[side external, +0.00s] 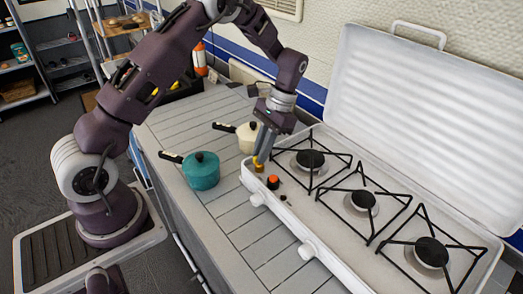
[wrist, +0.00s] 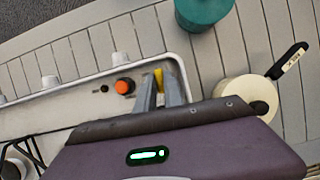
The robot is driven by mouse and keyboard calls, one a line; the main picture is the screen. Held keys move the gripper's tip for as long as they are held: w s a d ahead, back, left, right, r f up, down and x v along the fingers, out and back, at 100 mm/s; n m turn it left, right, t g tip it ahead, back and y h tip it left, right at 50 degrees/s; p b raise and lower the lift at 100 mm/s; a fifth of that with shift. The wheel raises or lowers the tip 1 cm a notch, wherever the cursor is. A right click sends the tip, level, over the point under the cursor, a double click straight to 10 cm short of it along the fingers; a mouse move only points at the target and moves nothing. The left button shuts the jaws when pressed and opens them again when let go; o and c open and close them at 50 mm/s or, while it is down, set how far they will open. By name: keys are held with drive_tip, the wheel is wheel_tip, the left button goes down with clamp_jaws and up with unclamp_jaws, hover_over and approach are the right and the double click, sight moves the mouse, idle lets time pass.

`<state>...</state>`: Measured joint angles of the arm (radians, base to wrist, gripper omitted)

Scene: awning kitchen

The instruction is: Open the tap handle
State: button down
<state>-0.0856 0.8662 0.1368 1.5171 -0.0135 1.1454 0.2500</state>
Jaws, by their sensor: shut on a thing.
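A small yellow tap handle (side external: 258,165) stands at the near left corner of the white stove (side external: 300,215). It also shows between my fingertips in the wrist view (wrist: 158,76). My gripper (side external: 262,155) points down at that corner and is shut on the tap handle. My fingers hide part of it, so its exact angle is unclear. In the wrist view, my two grey fingers (wrist: 159,88) stand on either side of the yellow part.
An orange-topped knob (side external: 273,182) sits close beside the tap handle. White knobs (side external: 307,250) line the stove's front. Black burner grates (side external: 365,200) and a raised white lid (side external: 430,110) lie to the right. A teal pot (side external: 201,172) and cream pan (side external: 247,136) stand left on the slatted counter.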

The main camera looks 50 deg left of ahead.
drive_tip(key=shift+n, duration=0.4)
drive_tip(key=c, duration=1.5)
unclamp_jaws()
drive_tip(key=shift+o, duration=0.2)
drive_tip(key=v, duration=0.7)
drive_tip(key=shift+r, duration=0.1)
